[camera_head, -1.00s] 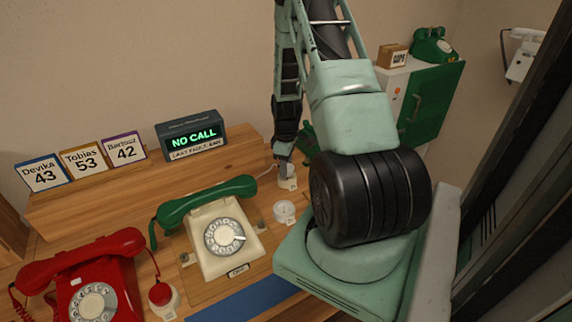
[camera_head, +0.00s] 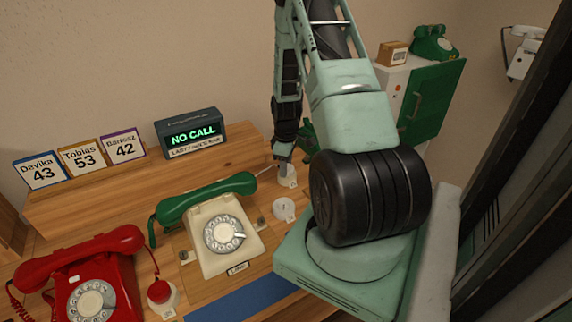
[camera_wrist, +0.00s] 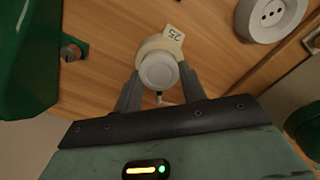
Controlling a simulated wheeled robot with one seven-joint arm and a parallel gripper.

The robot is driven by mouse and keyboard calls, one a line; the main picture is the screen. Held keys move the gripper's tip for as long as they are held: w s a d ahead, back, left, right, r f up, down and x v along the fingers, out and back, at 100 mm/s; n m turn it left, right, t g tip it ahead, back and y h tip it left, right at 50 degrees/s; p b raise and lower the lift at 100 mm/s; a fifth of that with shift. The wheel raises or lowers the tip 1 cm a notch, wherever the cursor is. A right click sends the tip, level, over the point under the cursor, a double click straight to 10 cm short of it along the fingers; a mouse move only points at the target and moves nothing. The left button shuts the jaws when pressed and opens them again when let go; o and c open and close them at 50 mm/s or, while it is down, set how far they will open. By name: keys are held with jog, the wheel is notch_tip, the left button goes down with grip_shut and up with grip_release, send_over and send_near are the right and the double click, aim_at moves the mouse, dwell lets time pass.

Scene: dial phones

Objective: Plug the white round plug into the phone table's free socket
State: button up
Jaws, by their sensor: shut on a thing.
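My gripper (camera_wrist: 160,76) is shut on the white round plug (camera_wrist: 158,70), with one finger on each side of it. A cream round piece with a tag reading 25 (camera_wrist: 173,36) shows just behind the plug; I cannot tell whether they touch. A short cord shows below the plug. A white round socket with dark holes (camera_wrist: 271,13) is at the upper right of the wrist view, apart from the plug and empty. In the head view, my gripper (camera_head: 284,156) is low over the table's right part, above the cream piece (camera_head: 287,177); the socket (camera_head: 284,209) lies nearer the front.
The cream phone with green handset (camera_head: 222,232) stands left of the socket. A red phone (camera_head: 85,275) and red button (camera_head: 159,292) are further left. A display reading NO CALL (camera_head: 192,136) stands on the wooden shelf. A green object (camera_wrist: 25,60) fills the wrist view's upper left.

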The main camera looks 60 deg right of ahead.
jog(key=o, duration=1)
jog(key=shift+c, duration=0.2)
notch_tip(320, 180, up, 17)
jog(key=b, duration=0.1)
jog(key=shift+r+b, duration=0.2)
jog(key=shift+b, duration=0.1)
